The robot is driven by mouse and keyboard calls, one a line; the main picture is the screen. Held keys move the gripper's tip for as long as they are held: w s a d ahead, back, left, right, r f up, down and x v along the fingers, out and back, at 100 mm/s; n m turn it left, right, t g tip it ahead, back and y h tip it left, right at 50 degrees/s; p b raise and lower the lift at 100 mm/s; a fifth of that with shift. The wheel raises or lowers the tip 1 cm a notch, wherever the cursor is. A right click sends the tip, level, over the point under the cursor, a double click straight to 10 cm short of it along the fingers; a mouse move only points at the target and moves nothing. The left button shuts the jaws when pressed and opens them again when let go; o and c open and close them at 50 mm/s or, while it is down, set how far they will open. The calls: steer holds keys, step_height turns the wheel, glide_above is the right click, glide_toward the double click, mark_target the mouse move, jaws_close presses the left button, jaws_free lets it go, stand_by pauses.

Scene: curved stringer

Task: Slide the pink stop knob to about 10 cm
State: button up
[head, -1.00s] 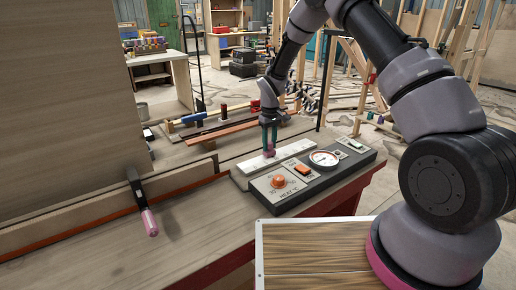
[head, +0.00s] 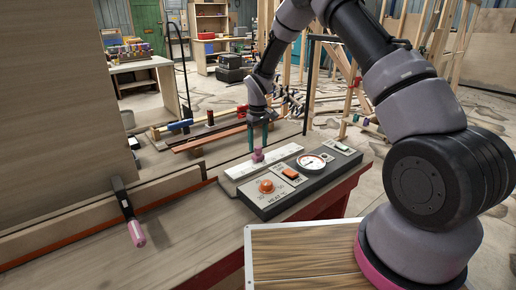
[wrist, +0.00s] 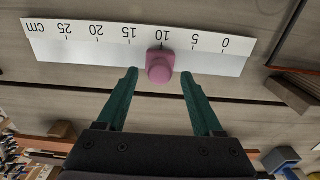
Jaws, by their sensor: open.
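The pink stop knob (wrist: 160,66) sits on a white scale strip (wrist: 80,45) marked in cm from 0 to 25. In the wrist view the knob is at the 10 mark. My gripper (wrist: 160,73) has its two green fingers apart, one on each side of the knob's near end, with visible gaps. In the head view my gripper (head: 258,143) points down just above the pink knob (head: 257,156), which stands about midway along the strip (head: 235,172).
A dark control panel (head: 300,178) with an orange dial, switches and a round gauge lies right beside the strip. A pink-handled tool (head: 136,232) leans at a wooden rail on the left. The bench top between them is clear.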

step_height(320, 180, up, 8)
steer(key=shift+r, duration=0.15)
stand_by(0.3)
step_height(320, 180, up, 14)
steer(key=m+t, duration=0.2)
glide_above(258, 147)
steer(key=s+d, duration=0.4)
steer(key=d, duration=0.2)
steer(key=s+d+r+m+t+y, duration=0.1)
steer(key=s+d+r+m, duration=0.2)
steer(key=s+d+r, duration=0.35)
steer(key=s+d+r+m+t, duration=0.1)
steer(key=s+d+r+m, duration=0.1)
steer(key=s, duration=0.5)
steer(key=s+d+r+m+t, duration=0.1)
steer(key=s+d+r+m, duration=0.1)
steer(key=s+r, duration=0.3)
steer(key=s+d+r+m+t+y, duration=0.1)
steer(key=s+d+r+m+t, duration=0.1)
steer(key=s, duration=0.8)
steer(key=shift+s+r, duration=0.25)
steer(key=shift+r, duration=0.4)
